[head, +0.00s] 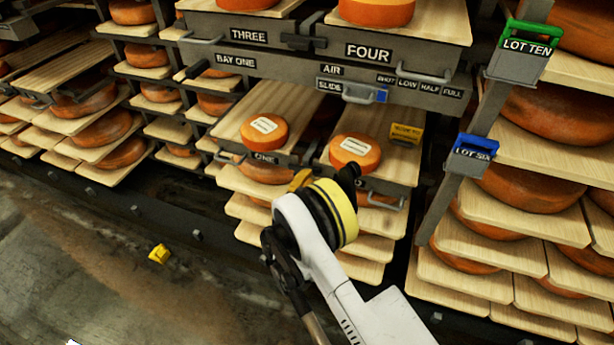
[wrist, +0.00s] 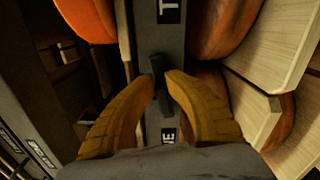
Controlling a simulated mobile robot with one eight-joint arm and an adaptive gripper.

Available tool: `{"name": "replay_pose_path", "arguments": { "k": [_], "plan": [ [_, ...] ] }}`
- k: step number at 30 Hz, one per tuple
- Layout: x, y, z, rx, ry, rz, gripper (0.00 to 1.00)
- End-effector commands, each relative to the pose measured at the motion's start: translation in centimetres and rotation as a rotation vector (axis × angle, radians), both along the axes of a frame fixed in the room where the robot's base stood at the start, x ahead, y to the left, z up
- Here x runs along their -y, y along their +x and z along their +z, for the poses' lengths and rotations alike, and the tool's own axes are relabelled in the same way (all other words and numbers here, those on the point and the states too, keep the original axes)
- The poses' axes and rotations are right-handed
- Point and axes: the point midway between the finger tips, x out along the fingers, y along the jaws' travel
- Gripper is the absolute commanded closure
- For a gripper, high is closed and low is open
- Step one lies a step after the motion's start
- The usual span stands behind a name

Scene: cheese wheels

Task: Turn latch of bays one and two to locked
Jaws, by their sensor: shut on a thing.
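My gripper (wrist: 160,76) is shut on a small black latch (wrist: 158,65), with its ribbed yellow fingers on either side. The latch sits on a grey front rail (wrist: 172,40) between two partly seen labels, and looks nearly in line with the rail. In the head view my gripper (head: 301,180) is at the fronts of the two lower drawers, and my white wrist hides the latch. The left drawer front carries the label ONE (head: 264,158); the label to its right is mostly covered. A cheese wheel (head: 264,132) lies on the left board and another (head: 355,152) on the right board.
Drawers THREE (head: 248,35) and FOUR (head: 368,51) stand above, with a black latch (head: 297,42) between them. A blue slide (head: 381,96) is on the AIR rail. A yellow tag (head: 159,253) lies on the floor. Loaded shelves stand close at the right.

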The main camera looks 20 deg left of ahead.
Motion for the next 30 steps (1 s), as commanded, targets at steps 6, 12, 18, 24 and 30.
{"name": "replay_pose_path", "arguments": {
  "k": [6,12,18,24,30],
  "plan": [
    [0.05,0.05,-0.28,0.009,0.110,0.000,1.00],
    [0.05,0.05,-0.39,0.013,0.161,0.000,1.00],
    [0.03,0.05,-0.43,0.014,0.176,0.000,1.00],
    [0.03,0.04,-0.43,0.014,0.176,0.000,1.00],
    [0.02,0.03,-0.43,0.014,0.175,0.000,0.62]
  ]
}}
